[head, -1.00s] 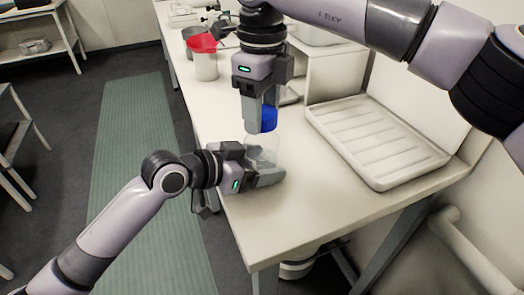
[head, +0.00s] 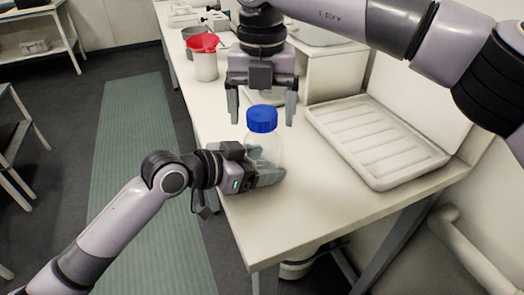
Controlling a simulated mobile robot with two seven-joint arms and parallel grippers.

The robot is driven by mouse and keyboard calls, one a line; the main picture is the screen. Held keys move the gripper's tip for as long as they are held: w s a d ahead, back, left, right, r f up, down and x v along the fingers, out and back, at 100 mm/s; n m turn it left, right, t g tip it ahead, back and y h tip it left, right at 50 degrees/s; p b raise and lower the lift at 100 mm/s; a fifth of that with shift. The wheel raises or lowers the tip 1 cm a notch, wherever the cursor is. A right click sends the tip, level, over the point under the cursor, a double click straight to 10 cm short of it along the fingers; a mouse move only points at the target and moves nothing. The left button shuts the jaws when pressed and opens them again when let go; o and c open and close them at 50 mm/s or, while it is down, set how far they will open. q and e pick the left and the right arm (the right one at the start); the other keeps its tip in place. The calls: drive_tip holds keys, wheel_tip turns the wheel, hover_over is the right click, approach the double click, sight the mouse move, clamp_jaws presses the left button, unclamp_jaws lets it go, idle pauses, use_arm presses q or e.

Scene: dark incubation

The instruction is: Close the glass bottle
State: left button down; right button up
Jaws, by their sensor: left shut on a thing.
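A clear glass bottle (head: 264,150) stands upright on the light bench, with a blue cap (head: 262,119) sitting on its top. My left gripper (head: 266,174) is shut around the lower part of the bottle from the left; its fingers hide part of the glass. My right gripper (head: 261,108) is above and behind the cap, pointing down. Its two fingers are spread wide on either side of the cap and hold nothing.
A white ribbed tray (head: 385,178) lies on the bench (head: 310,225) to the right. A beaker (head: 206,66) with a red top stands at the back left. The bench's front part is clear.

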wheel_tip(320, 180, up, 12)
idle(0.8)
use_arm(q)
unclamp_jaws()
drive_tip(key=shift+v, duration=3.6)
use_arm(e)
drive_tip(key=shift+f, duration=0.1)
